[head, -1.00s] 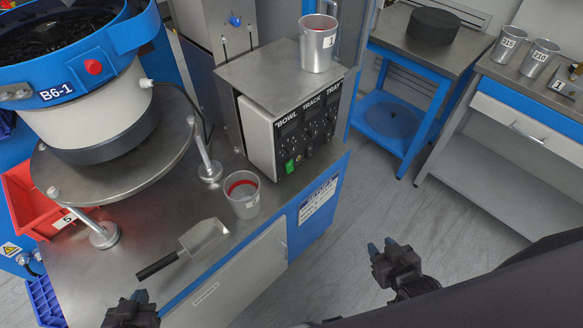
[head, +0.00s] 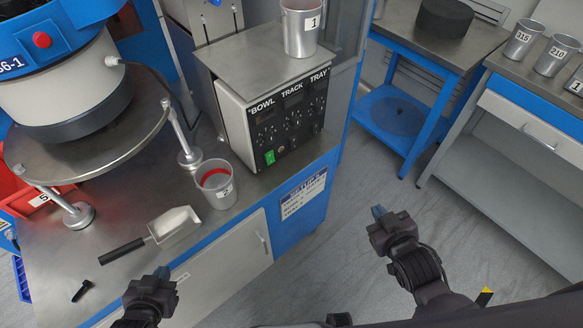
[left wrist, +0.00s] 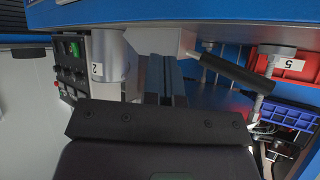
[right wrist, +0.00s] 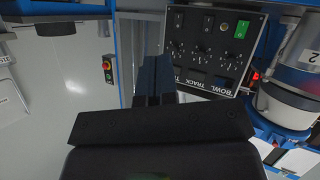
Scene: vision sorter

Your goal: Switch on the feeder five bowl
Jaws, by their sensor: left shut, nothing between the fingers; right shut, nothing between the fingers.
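The control box (head: 245,122) stands on the steel bench, with its black panel labelled BOWL, TRACK and TRAY facing me. A green switch (head: 270,157) sits low on the panel under BOWL. The panel also shows in the right wrist view (right wrist: 212,52), with the green switch (right wrist: 242,28) near its top right. The blue feeder bowl unit (head: 62,62) stands at the upper left, partly cut off. My left gripper (head: 160,274) is shut and empty in front of the bench. My right gripper (head: 380,214) is shut and empty over the floor, to the right of the box and apart from it.
Cup 1 (head: 299,35) is on top of the box. Open floor lies right of the bench, before a side table (head: 470,50).

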